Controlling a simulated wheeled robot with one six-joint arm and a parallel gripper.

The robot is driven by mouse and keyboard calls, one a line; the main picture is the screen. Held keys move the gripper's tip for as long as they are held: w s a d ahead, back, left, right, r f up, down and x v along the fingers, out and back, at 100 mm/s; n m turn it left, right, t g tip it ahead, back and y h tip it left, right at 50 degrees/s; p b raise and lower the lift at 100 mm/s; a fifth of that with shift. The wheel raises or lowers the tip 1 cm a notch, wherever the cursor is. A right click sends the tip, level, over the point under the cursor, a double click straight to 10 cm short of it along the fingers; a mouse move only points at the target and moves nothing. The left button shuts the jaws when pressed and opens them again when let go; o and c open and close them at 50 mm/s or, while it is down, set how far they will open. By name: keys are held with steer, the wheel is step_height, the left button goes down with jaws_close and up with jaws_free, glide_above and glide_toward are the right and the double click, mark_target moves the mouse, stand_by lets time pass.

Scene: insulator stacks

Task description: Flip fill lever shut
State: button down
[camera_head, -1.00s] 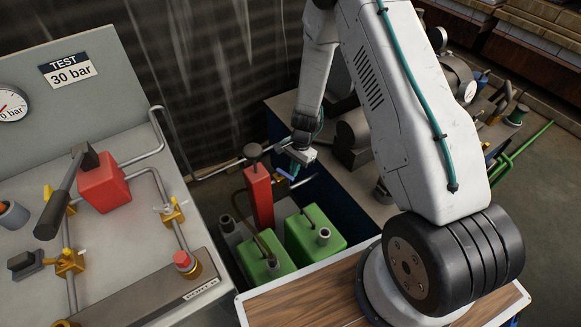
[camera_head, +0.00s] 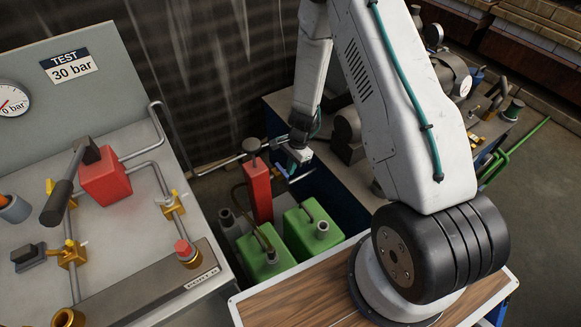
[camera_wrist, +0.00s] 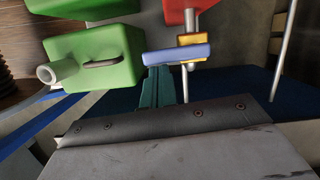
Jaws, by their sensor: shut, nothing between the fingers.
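A blue lever handle (camera_wrist: 178,54) lies roughly level in the wrist view, beside a brass-coloured valve body (camera_wrist: 195,40) on a thin pipe. My gripper (camera_wrist: 158,72) shows as teal fingers, shut and empty, with the tips close against the handle's underside in the picture. I cannot tell whether they touch it. In the head view my gripper (camera_head: 298,160) is just above the lever.
Two green cans (camera_head: 313,232) stand close to the red post (camera_head: 258,190). A test bench (camera_head: 130,240) with pipes, a red block (camera_head: 105,177) and yellow valves fills the left. A dark-blue cabinet with a grey top (camera_head: 350,180) stands behind my arm.

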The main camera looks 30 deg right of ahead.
steer(key=d+r, duration=0.6)
steer(key=r, duration=0.3)
steer(key=shift+w+d+r, duration=0.2)
steer(key=shift+w+r, duration=0.15)
steer(key=shift+w, duration=0.1)
stand_by(0.3)
